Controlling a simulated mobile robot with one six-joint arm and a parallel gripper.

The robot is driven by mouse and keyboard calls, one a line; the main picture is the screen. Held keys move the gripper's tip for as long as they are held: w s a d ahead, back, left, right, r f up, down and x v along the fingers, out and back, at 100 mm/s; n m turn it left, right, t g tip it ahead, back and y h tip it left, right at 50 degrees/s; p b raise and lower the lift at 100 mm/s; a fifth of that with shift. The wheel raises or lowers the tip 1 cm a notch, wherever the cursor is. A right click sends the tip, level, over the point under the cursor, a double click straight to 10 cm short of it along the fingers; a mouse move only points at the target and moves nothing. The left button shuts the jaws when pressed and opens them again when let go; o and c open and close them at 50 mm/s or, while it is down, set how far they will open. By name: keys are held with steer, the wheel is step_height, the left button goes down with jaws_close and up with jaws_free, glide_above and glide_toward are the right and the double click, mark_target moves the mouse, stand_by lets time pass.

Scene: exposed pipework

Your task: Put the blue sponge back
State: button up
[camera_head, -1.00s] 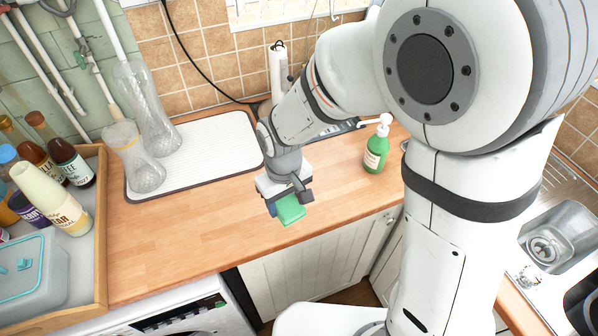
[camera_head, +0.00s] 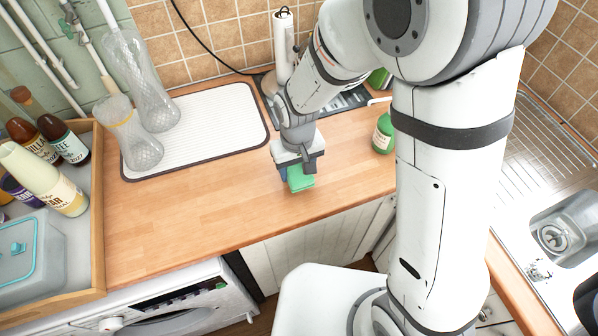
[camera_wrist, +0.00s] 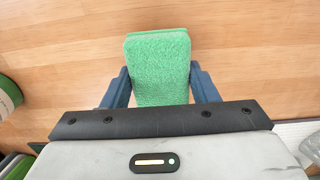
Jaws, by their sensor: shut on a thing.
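My gripper (camera_head: 297,176) is shut on a green sponge (camera_head: 302,180), over the wooden counter to the left of my arm. In the wrist view, the sponge (camera_wrist: 158,62) sits between the two blue fingers of my gripper (camera_wrist: 160,88) and sticks out beyond them. Wood lies behind it; I cannot tell whether it touches the counter. No blue sponge shows; the held one looks green.
A green pump bottle (camera_head: 384,133) stands partly behind my arm. A ribbed white drying mat (camera_head: 225,125) with clear glassware (camera_head: 140,150) lies left. A wooden tray (camera_head: 98,215) holds bottles and a box. The sink (camera_head: 565,232) is right. Counter between tray and gripper is clear.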

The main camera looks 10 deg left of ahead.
mark_target(297, 169)
steer(key=shift+f, duration=1.2)
steer(key=shift+f, duration=0.25)
steer(key=o, duration=0.9)
steer(key=shift+r, duration=0.15)
steer(key=shift+o, duration=0.2)
step_height(297, 169, up, 12)
steer(key=shift+r+b, duration=0.15)
steer(key=shift+b, duration=0.2)
steer(key=s+d+r+m+t, duration=0.1)
steer(key=s+d+r+m, duration=0.1)
steer(key=d, duration=0.6)
steer(key=s+d+r+m+t, duration=0.1)
steer(key=s+d+r+m, duration=0.1)
steer(key=d, duration=0.5)
steer(key=s+d+r+m+t, duration=0.1)
steer(key=s+d+r+m, duration=0.1)
steer(key=d+r, duration=0.3)
steer(key=s+d, duration=0.1)
steer(key=d, duration=0.2)
steer(key=shift+s+d+r, duration=0.3)
steer(key=shift+s, duration=0.1)
